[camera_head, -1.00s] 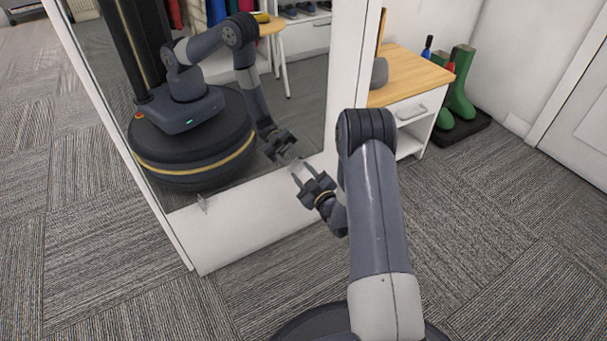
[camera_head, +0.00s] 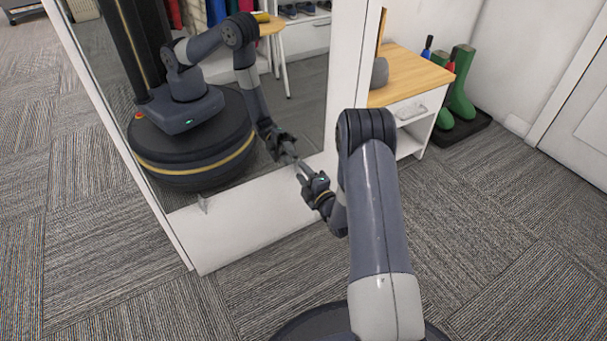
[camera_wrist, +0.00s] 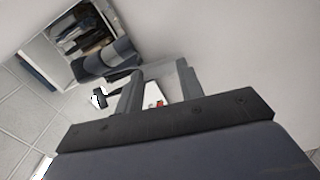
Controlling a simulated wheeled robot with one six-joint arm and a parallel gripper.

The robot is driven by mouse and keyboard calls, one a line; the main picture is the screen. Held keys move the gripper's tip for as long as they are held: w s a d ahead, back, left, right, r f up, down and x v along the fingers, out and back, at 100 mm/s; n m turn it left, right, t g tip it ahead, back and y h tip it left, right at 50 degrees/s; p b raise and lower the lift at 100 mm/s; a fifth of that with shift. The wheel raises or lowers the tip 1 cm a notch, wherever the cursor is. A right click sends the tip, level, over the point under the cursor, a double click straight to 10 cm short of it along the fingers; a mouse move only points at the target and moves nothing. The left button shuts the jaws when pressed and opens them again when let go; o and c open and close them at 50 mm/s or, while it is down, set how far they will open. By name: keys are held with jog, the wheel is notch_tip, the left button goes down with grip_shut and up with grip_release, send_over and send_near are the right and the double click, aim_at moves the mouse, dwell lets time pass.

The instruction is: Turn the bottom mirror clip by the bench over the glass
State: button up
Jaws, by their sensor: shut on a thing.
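The tall mirror (camera_head: 308,105) has a white frame, and my arm shows reflected in its glass. My gripper (camera_head: 299,171) is at the lower edge of the glass, on the side by the bench, with its fingers shut on the bottom mirror clip there. The fingers hide that clip in the head view, and its angle cannot be told. In the wrist view my gripper (camera_wrist: 160,72) has its two fingers pointing to the glass, and the clip is not clear between them. A second, small clear clip (camera_head: 203,203) sits at the lower left of the glass, away from my gripper.
The bench (camera_head: 412,72) with a wooden top and white body stands right of the mirror. Green boots (camera_head: 461,85) stand on a black tray (camera_head: 464,128) beyond it. The white lower panel (camera_head: 250,218) runs below the glass. Carpet around is clear.

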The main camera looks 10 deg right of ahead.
jog(key=shift+n, duration=0.7)
jog(key=o, duration=1)
jog(key=shift+s, duration=0.1)
jog(key=p+v, duration=0.3)
jog(key=v, duration=0.7)
jog(key=shift+s+d, duration=0.15)
jog(key=shift+s, duration=0.2)
